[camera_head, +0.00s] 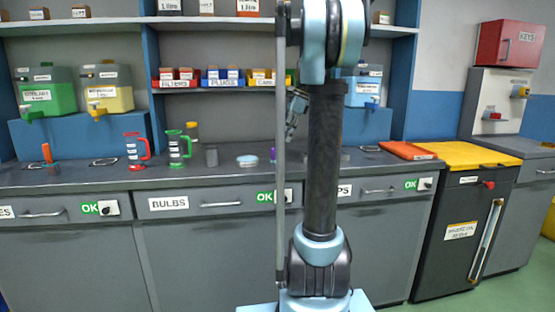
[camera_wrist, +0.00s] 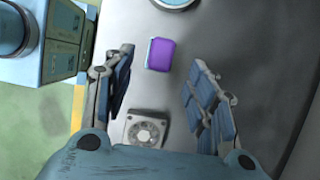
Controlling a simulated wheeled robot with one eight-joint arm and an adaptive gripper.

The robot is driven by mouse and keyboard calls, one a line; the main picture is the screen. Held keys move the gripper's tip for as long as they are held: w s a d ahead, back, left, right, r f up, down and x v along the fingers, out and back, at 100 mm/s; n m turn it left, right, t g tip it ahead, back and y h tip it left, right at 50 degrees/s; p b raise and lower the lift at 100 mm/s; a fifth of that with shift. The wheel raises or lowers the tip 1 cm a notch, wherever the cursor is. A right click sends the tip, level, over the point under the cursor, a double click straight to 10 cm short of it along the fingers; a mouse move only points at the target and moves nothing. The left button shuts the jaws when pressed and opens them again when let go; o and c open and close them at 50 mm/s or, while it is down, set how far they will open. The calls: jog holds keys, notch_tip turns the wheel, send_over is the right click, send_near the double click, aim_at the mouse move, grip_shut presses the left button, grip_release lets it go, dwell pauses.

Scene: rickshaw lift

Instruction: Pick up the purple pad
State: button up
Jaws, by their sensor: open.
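The purple pad (camera_wrist: 160,55) lies on the grey worktop in the wrist view, a small rounded block with a pale edge on its left. In the head view a small purple thing (camera_head: 273,155) shows on the counter beside my arm, probably the same pad, mostly hidden. My gripper (camera_wrist: 162,59) is open, its two blue-grey fingers spread on either side of the pad in the picture. Nothing is between the fingers in their grip. The height of the fingers above the worktop is unclear. In the head view my gripper (camera_head: 297,112) is partly behind my arm.
A grey block with a round fan-like face (camera_wrist: 146,129) lies near the left finger. A pale round dish (camera_head: 247,160) is left of the purple thing. Red (camera_head: 136,150) and green (camera_head: 179,148) jugs stand further left. An orange tray (camera_head: 407,151) lies at right.

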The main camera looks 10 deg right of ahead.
aim_at(277, 150)
jog(key=shift+x, duration=4.05)
jog(key=shift+w+a, duration=0.1)
jog(key=shift+w, duration=0.05)
jog(key=c, duration=1.2)
jog(key=shift+r, duration=0.1)
notch_tip(277, 150, up, 10)
jog(key=shift+o, duration=0.9)
